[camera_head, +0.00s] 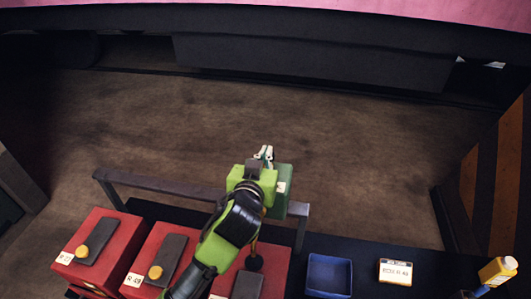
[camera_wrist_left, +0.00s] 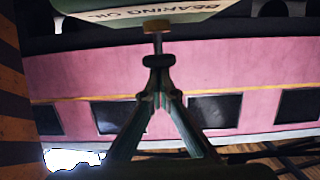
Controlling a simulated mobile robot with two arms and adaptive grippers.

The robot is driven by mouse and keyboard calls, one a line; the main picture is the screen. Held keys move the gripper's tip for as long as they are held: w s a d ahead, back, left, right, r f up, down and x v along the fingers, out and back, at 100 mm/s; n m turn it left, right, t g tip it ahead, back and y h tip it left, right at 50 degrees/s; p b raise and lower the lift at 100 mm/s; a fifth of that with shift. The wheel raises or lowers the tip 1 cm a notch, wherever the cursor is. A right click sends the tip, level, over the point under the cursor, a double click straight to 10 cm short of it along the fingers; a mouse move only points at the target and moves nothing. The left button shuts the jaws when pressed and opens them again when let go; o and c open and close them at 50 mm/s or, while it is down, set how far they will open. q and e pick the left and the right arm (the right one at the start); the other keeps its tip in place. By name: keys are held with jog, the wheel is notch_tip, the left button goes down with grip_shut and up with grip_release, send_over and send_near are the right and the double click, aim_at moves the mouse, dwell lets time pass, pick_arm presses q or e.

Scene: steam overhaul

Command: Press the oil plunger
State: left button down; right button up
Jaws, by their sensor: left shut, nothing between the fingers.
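My left gripper (camera_head: 265,153) reaches up the middle of the head view, its fingers together and empty. In the left wrist view its fingertips (camera_wrist_left: 158,97) meet just below the oil plunger's dark knob (camera_wrist_left: 158,62). I cannot tell whether they touch it. The plunger's thin stem runs from the knob to a brass collar on a green oil box (camera_wrist_left: 90,10), whose upside-down label reads "…EARING OIL". In the head view a dark green box (camera_head: 285,204) shows partly behind my gripper, and I cannot make out the plunger there. My right gripper is not in view.
Red boxes (camera_head: 108,225) with dark tops, some bearing yellow knobs, line the lower left. A grey rail (camera_head: 165,188) runs behind the boxes. Brown floor beyond is clear.

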pick_arm(q)
notch_tip(320, 180, down, 3)
jog(key=shift+s+f+b, duration=0.1)
jog(key=shift+b, duration=0.9)
